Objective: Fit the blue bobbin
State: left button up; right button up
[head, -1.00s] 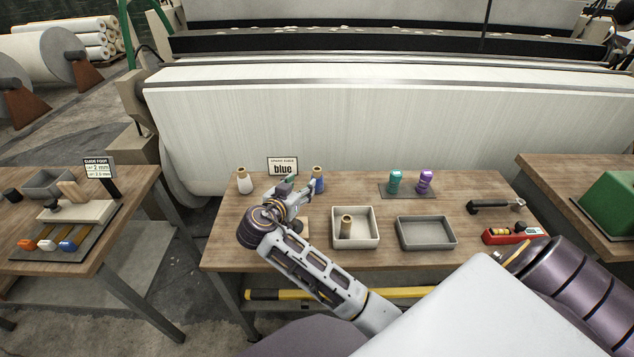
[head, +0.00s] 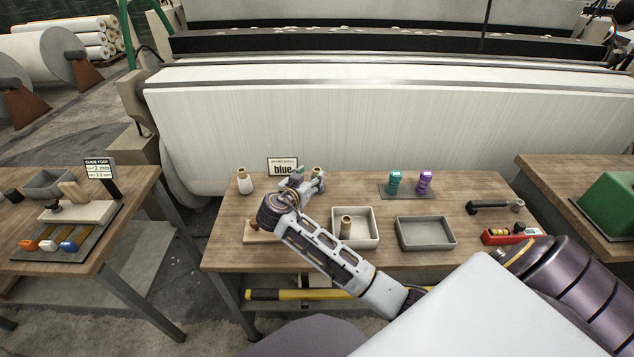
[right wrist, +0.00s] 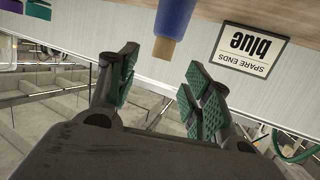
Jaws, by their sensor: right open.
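The blue bobbin stands at the back of the middle table. In the head view only its brown top (head: 318,170) shows clearly, the rest hidden by my right gripper (head: 309,183). In the right wrist view its blue body (right wrist: 176,17) and brown tip are at the top, beyond the fingers. My right gripper (right wrist: 160,87) is open and empty, with its green-padded fingers apart and not around the bobbin. A sign reading "blue" (head: 282,167) stands behind, and it also shows in the right wrist view (right wrist: 248,46). My left gripper is not in view.
A white bobbin (head: 244,182) stands left of the sign. Teal (head: 394,182) and purple (head: 424,182) pieces stand on a dark mat. A loom roll rises behind.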

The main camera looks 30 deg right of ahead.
aim_at(316, 171)
jog(key=shift+w+d+f, duration=0.15)
jog(key=shift+w+d, duration=0.2)
jog(key=shift+d, duration=0.15)
jog(key=shift+p+x, duration=0.4)
jog(key=shift+x, duration=2.2)
jog(key=shift+a+f, duration=0.1)
jog(key=shift+f, duration=0.05)
grip_shut()
